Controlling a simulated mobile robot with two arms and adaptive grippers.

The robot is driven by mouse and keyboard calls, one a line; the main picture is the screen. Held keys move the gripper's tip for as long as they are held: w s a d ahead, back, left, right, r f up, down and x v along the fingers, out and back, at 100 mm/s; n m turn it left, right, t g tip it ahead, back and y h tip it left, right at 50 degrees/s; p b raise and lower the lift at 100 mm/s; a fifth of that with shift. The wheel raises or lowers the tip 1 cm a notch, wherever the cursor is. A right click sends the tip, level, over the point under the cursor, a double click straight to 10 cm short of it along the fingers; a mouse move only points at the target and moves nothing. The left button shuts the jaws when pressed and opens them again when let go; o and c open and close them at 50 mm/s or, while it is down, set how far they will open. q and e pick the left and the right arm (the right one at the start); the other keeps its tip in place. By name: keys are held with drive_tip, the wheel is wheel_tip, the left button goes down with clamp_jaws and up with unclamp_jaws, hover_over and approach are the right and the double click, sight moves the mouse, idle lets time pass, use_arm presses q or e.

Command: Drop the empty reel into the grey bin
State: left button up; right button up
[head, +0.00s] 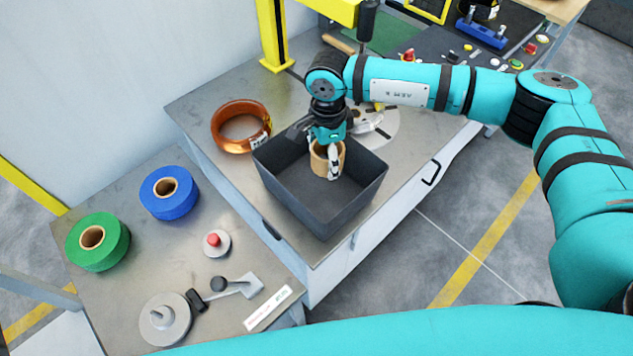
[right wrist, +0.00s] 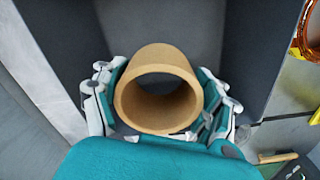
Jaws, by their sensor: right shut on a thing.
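The empty reel is a short tan cardboard tube (head: 321,160). It also shows in the right wrist view (right wrist: 158,75), with its open end facing the camera. My right gripper (head: 330,160) is shut on the reel, with a finger on either side of it in the right wrist view. The grey bin (head: 345,215) is a dark, open-topped box on the metal table. In the head view the gripper and reel are over the bin's opening, towards its back part. Dark bin walls surround the reel in the right wrist view. I cannot see my left gripper.
A copper-coloured coil (head: 216,128) lies behind the bin to the left. Blue (head: 180,203) and green (head: 117,245) rolls stand on the lower left table, with a red button (head: 213,239) and a grey disc (head: 165,335). A yellow post (head: 271,35) rises behind.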

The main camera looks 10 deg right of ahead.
drive_tip(key=shift+r, duration=0.1)
drive_tip(key=o, duration=1.4)
use_arm(q)
drive_tip(key=shift+s, duration=0.65)
use_arm(e)
wheel_tip(320, 180, up, 12)
drive_tip(key=shift+s, duration=0.15)
